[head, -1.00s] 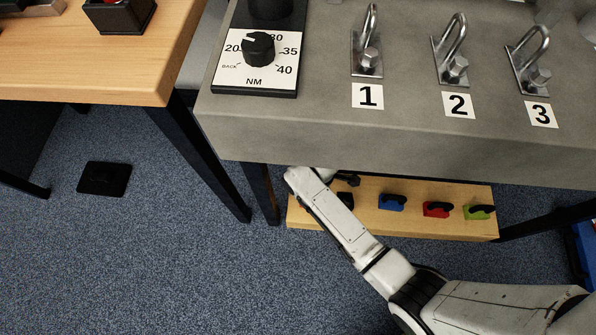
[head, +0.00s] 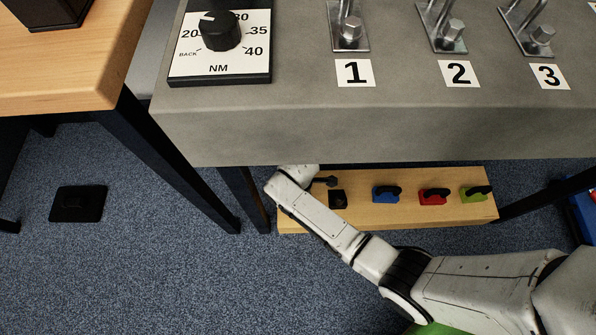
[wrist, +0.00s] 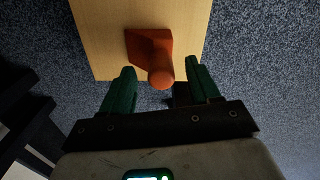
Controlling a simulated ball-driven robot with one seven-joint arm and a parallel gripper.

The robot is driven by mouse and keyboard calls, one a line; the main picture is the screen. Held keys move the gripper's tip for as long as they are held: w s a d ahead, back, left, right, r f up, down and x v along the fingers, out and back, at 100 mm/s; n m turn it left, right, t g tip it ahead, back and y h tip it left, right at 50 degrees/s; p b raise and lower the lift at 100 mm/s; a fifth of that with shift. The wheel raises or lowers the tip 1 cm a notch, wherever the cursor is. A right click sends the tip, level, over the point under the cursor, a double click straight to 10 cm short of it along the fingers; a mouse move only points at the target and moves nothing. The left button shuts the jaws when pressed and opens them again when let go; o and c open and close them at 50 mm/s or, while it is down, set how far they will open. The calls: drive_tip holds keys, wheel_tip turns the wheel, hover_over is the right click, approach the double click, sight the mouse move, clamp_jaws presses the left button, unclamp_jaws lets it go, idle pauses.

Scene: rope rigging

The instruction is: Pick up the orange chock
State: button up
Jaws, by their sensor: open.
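The orange chock (wrist: 150,48) stands near the end of a light wooden shelf in the wrist view. Its rounded knob points toward my gripper (wrist: 160,82). My gripper is open, with one green finger on the left and one on the right of the knob. A gap shows on each side, and I cannot tell how deep the knob is between the fingers.
The low shelf (head: 410,213) holds a blue chock (head: 386,193), a red chock (head: 433,196), a yellow-green chock (head: 475,193) and a small black block (head: 338,199). The grey bench (head: 330,128) overhangs it. A wooden table (head: 70,75) stands at the left.

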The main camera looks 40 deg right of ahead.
wheel_tip(320, 180, down, 3)
drive_tip(key=shift+a+r+b, duration=0.1)
drive_tip(key=shift+b, duration=0.55)
clamp_jaws()
